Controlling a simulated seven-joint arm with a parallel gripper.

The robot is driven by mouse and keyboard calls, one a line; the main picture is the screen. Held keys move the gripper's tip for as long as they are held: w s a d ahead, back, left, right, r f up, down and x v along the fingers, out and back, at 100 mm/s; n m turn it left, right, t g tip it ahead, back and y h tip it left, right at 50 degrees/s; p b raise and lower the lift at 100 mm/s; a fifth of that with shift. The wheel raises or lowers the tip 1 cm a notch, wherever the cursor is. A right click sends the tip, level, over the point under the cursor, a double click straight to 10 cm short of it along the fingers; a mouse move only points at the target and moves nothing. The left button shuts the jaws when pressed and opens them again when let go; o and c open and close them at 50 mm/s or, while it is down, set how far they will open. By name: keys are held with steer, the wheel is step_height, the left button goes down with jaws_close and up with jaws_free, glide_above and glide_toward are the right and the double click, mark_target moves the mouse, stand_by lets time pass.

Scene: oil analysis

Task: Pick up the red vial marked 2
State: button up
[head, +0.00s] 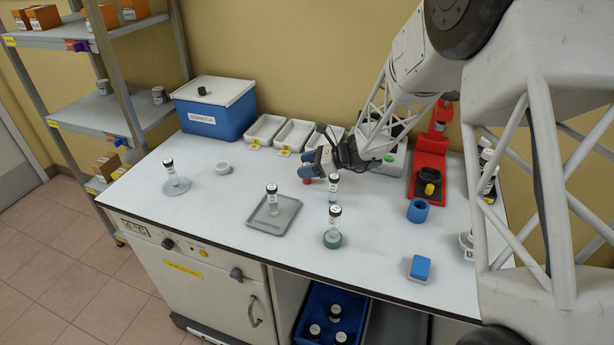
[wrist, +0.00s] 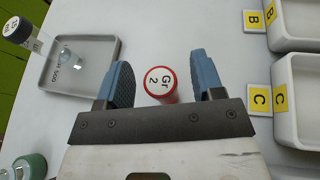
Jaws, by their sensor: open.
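The red vial marked 2 (wrist: 160,84) shows from above in the wrist view, with a white top reading "Gr 2" and a red rim. It lies between the two blue fingers of my gripper (wrist: 158,70), with a gap on each side. In the head view my gripper (head: 312,166) is low over the table and points down. A small red part of the vial (head: 307,182) shows just below the fingers; the rest of it is hidden. My gripper is open and holds nothing.
A grey tray (head: 262,222) with a dark-capped vial (head: 272,200) is at front left. A vial (head: 334,187) stands close right of my gripper; another sits in a green holder (head: 332,240). White trays (head: 293,136) stand behind. A blue box (head: 215,112) is at left, a red stand (head: 428,165) at right.

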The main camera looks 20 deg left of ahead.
steer(key=shift+c, duration=0.2)
steer(key=c, duration=0.9)
steer(key=shift+r, duration=0.15)
steer(key=shift+c, duration=0.2)
steer(key=shift+r, duration=4.9)
